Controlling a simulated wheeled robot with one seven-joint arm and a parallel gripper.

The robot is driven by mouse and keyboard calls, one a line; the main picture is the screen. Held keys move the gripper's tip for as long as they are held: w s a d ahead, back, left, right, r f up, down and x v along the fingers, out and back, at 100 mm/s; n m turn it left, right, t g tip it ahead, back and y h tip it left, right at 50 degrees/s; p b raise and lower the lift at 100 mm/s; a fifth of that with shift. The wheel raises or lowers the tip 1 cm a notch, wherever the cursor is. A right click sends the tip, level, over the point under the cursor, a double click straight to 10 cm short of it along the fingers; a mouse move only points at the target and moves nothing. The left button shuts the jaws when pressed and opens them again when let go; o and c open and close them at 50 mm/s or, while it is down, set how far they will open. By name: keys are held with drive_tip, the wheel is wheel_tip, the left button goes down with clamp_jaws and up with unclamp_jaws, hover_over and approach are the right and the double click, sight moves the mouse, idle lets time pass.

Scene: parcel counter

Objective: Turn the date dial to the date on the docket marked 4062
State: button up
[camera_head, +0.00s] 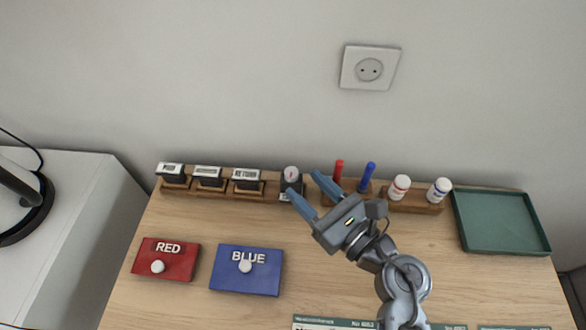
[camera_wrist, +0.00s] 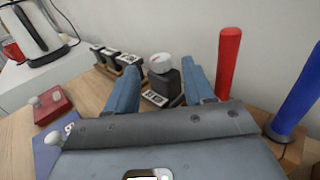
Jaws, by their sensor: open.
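The date dial (camera_head: 291,173) is a pale round knob with a red mark on top of a dark stamp block in the back rack. In the wrist view the dial (camera_wrist: 161,62) sits upright on its black body, with a white label at its foot; its date is too small to read. My gripper (camera_head: 304,183) is open and empty, its two blue fingers pointing at the dial. In the wrist view the dial shows between the fingers, beyond the tips, apart from both. Dockets (camera_head: 312,321) lie at the front edge, cut off; I cannot make out the number 4062.
Labelled stamps (camera_head: 208,175) stand left of the dial. Red (camera_head: 338,171) and blue (camera_head: 366,177) markers and two white bottles (camera_head: 399,187) stand right. Red (camera_head: 182,262) and blue (camera_head: 228,280) ink pads lie front left. A green tray (camera_head: 500,220) is at right.

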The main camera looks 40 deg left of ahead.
sight(296, 177)
drive_tip(key=shift+p+x, duration=0.3)
drive_tip(key=shift+x, duration=2.45)
drive_tip(key=shift+c, duration=0.3)
drive_tip(key=c, duration=0.9)
